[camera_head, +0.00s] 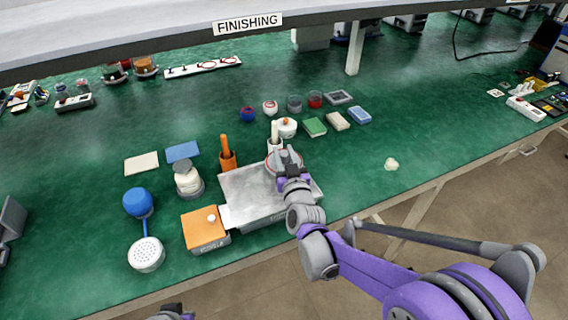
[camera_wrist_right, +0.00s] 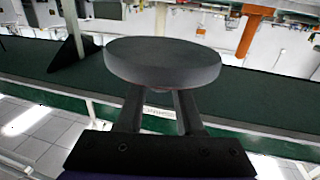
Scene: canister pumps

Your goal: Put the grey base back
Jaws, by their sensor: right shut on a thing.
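My right gripper (camera_head: 287,170) is over the metal plate in the middle of the bench. It is shut on the round grey base (camera_wrist_right: 162,62), a thick disc that fills the centre of the right wrist view, beyond the two fingers. In the head view the grey base (camera_head: 274,161) is partly hidden by my gripper. I cannot tell whether it touches the plate (camera_head: 245,186) or is just above it. Only a small part of my left arm shows at the bottom edge, and its fingers cannot be made out.
An orange box (camera_head: 205,230) stands at the plate's left. An orange-handled tool (camera_head: 227,155) and a white-handled one stand behind it.

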